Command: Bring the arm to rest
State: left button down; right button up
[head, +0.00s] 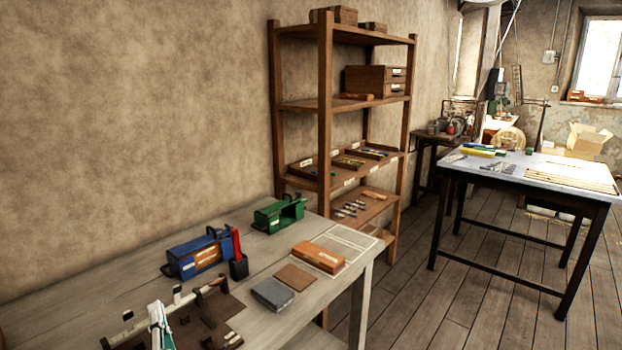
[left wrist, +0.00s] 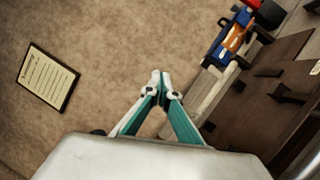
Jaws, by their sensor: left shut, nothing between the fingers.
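My left gripper (head: 158,318) shows at the bottom left of the head view, in front of a dark brown fixture (head: 207,325) on the wooden bench (head: 110,300). In the left wrist view its two green-and-white fingers (left wrist: 160,78) meet at the tips, shut with nothing between them. Beyond the fingertips is the brown wall, and the bench top is to the right. My right gripper is in neither view.
On the bench are a blue device (head: 200,254), a green device (head: 279,213), a dark cup (head: 239,269), an orange-brown box (head: 318,257) and a grey pad (head: 273,294). A wooden shelf (head: 325,120) stands behind. A framed sheet (left wrist: 48,78) hangs on the wall.

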pick_arm(q)
jog(key=s+d+f+m+t+h, duration=0.1)
jog(key=s+d+f+m+h, duration=0.2)
jog(key=d+f+m+h, duration=0.6)
jog(key=s+d+f+m+h, duration=0.2)
jog(key=f+m+h, duration=0.15)
jog(key=m, duration=0.85)
jog(key=s+a+f+m+g, duration=0.1)
jog(key=s+f+m+g, duration=0.3)
jog(key=s+f, duration=0.3)
jog(key=s+a+f+m+g, duration=0.1)
jog(key=s+f+m+g, duration=0.3)
jog(key=f, duration=1)
jog(key=s+m, duration=0.3)
jog(key=shift+s+a+f, duration=0.15)
jog(key=shift+s+f, duration=0.2)
jog(key=shift+f, duration=0.05)
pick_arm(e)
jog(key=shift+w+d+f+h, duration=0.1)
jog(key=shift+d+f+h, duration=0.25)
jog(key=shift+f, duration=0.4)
pick_arm(q)
jog(key=shift+h, duration=0.25)
